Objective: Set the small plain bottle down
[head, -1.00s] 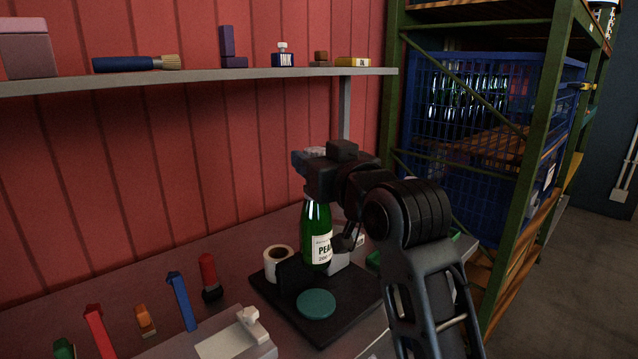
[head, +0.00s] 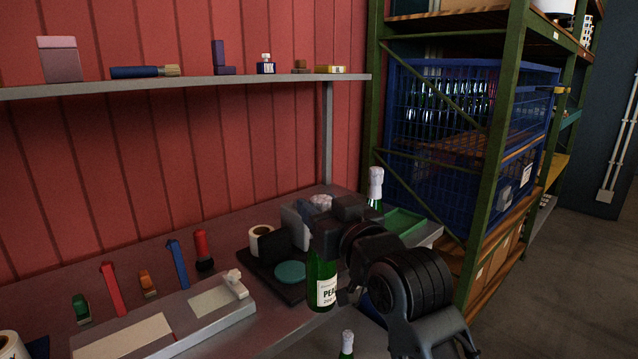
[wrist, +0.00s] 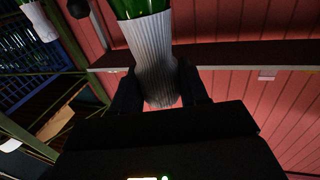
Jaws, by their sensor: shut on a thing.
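My gripper (head: 325,232) is shut on the neck of a green bottle (head: 322,283) with a white label starting "PEA". The bottle hangs upright below the gripper, over the bench's front part; whether its base touches the bench I cannot tell. In the wrist view, a ribbed whitish foil sleeve (wrist: 152,50) on its neck sits between the fingers (wrist: 160,95), with green glass beyond. In the head view the neck is hidden by my gripper. Another bottle (head: 346,345) with a pale top shows at the bottom edge, and a foil-topped bottle (head: 376,190) stands behind my gripper.
A dark board (head: 250,262) bears a white roll (head: 262,240) and a teal disc (head: 290,272). A green tray (head: 405,222) is at right. Bare bench (head: 262,335) shows left of the bottle.

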